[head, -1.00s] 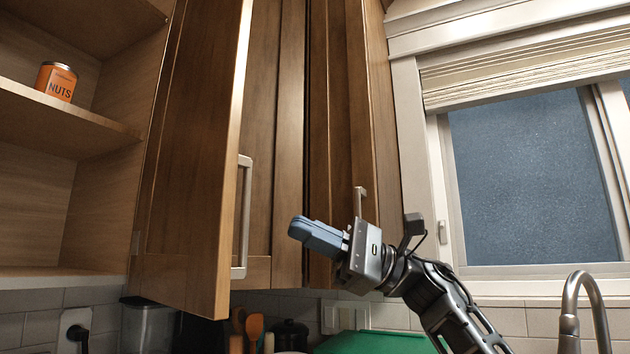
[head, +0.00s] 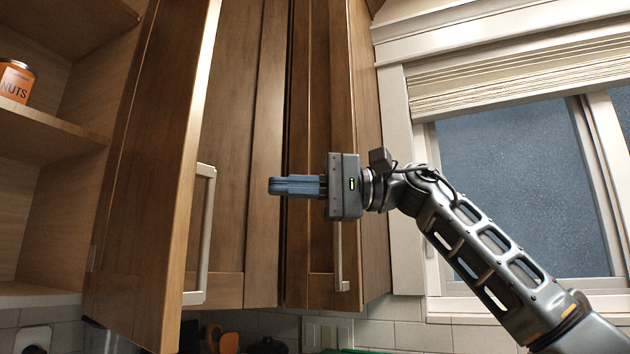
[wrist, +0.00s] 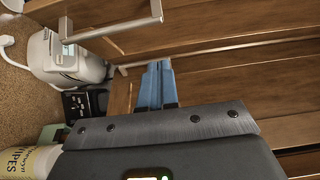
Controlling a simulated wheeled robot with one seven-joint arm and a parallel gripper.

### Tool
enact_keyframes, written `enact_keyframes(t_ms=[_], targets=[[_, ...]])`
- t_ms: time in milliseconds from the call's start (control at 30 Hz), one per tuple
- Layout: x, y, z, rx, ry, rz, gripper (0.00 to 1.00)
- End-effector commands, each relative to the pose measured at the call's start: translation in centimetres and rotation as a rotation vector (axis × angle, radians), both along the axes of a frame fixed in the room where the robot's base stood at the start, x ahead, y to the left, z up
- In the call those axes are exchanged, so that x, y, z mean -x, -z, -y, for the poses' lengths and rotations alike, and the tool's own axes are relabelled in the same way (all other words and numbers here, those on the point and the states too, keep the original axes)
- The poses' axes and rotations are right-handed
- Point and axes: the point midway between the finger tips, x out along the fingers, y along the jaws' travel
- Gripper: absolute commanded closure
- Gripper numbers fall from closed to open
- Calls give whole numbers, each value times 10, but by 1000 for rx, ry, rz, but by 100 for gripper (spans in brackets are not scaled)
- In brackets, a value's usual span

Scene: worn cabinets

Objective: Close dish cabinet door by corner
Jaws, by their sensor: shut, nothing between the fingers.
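A brown wooden cabinet door (head: 150,190) stands swung open in the left half of the head view, its edge towards me. A pale bar handle (head: 201,240) is on its right side. My gripper (head: 272,186) is shut and empty. It points left, to the right of the open door's edge, with a gap between them in the picture. Behind it are closed wooden doors (head: 262,130). In the wrist view the blue fingers (wrist: 157,82) are together in front of wooden panels; I cannot tell how far off these are.
Open shelves at left hold an orange nuts can (head: 15,82). Another handle (head: 340,258) sticks out below my gripper. A window (head: 520,190) is at right. The wrist view shows a white appliance (wrist: 75,62) and a wipes tub (wrist: 28,162) below.

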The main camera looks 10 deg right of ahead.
Motion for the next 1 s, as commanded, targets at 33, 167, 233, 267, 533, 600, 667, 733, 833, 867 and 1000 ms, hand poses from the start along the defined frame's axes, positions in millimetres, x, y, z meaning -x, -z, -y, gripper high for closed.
enact_keyframes(t_ms=[33,167,233,267,533,600,667,733,833,867,1000], targets=[[-1,-3,-11,-1,-3,-1,100],[-4,-2,-35,-1,-2,-1,100],[4,-2,-43,0,-2,2,100],[7,-2,-46,-1,-1,1,100],[20,0,-63,-1,0,0,100],[21,0,-64,-1,0,0,100],[21,0,-64,-1,0,-1,100],[21,0,-64,-1,0,-1,100],[21,0,-64,-1,0,-1,100],[21,0,-64,-1,0,-1,100],[20,0,-64,-1,7,-1,100]])
